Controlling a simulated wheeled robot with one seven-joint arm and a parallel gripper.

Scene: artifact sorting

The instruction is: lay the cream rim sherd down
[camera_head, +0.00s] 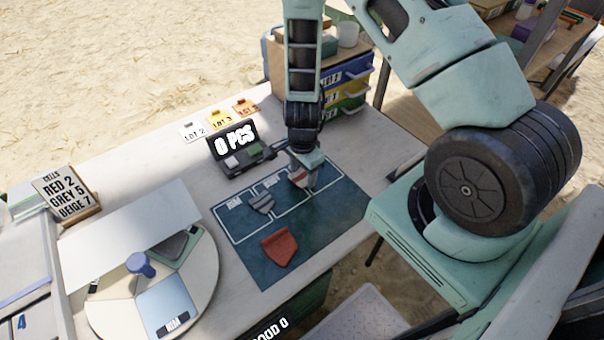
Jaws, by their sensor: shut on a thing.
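My gripper (304,174) points down over the right end of the dark teal mat (330,214) and is shut on a small pale sherd (298,178), taken as the cream rim sherd. Some red shows at the fingertips, and the fingers hide much of the piece. It is at or just above the right outlined cell of the mat; I cannot tell whether it touches. A grey ribbed sherd (262,203) lies to the left in the outlined row. A larger red sherd (279,246) lies in front, on the plain part of the mat.
A scale reading "0 PCS" (236,143) stands behind the mat. A round turntable (207,283) with a blue knob (140,264) is at the left. Coloured drawers (348,88) stand behind my arm. The mat's front right is clear.

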